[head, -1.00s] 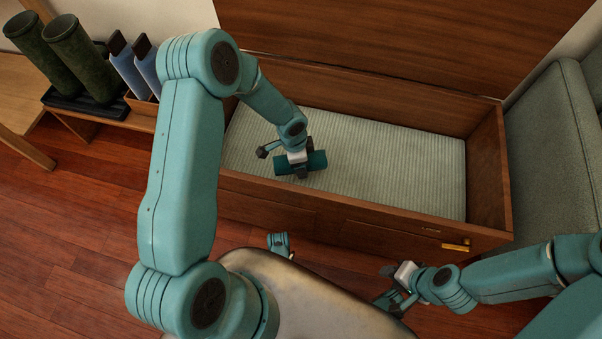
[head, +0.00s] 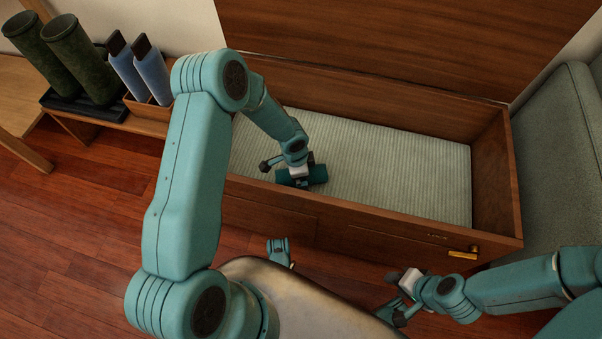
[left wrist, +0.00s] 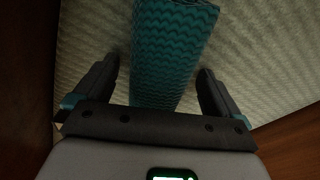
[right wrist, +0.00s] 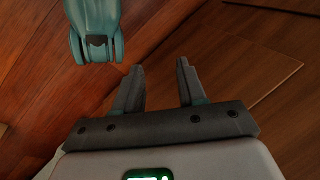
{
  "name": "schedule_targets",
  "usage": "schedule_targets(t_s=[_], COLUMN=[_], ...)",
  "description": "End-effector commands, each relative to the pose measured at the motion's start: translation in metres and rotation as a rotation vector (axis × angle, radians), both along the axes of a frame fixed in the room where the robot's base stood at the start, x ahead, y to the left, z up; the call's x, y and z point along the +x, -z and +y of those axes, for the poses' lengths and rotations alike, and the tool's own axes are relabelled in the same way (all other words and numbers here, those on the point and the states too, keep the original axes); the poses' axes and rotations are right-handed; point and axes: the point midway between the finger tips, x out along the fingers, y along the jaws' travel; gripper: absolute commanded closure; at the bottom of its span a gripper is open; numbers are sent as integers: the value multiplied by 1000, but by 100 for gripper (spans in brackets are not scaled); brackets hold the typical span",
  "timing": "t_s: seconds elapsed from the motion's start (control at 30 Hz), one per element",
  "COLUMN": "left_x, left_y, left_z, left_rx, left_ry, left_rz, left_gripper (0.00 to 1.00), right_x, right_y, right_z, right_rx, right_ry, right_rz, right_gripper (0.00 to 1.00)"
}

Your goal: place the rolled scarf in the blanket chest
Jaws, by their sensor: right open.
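The rolled scarf (head: 318,174) is a teal roll inside the open wooden blanket chest (head: 497,180), near its front left part. It appears to lie on the chest's pale ribbed lining (head: 400,165); exact contact is hard to tell. My left gripper (head: 297,180) reaches down over the front wall. In the left wrist view, its two fingers stand apart on either side of the wavy-patterned scarf (left wrist: 170,45), with a narrow gap at each side. My right gripper (head: 398,300) is open and empty outside the chest, above the floor; its parted fingers also show in the right wrist view (right wrist: 160,85).
The raised chest lid (head: 400,45) stands behind. A grey-green upholstered seat (head: 565,150) adjoins the right end. A low bench at the left holds dark green boots (head: 70,55) and blue bottle-like items (head: 140,75). Most of the chest's lining is clear.

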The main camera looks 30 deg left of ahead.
Motion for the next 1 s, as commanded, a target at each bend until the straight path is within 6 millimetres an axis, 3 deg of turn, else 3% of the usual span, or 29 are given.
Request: schedule_targets(t_s=[0.27,0.7,1.0], left_x=[0,-7,-9], left_y=[-9,-103,-122], left_z=[1,9,11], left_rx=[1,0,-1], left_ry=[0,0,0], left_rz=[-1,-2,1], left_gripper=[2,2,2], right_x=[-3,-17,-19], right_y=[-7,-52,-58], right_z=[1,9,11], right_rx=[2,11,13], right_ry=[-1,-34,-43], right_rz=[10,44,47], right_gripper=[60,60,60])
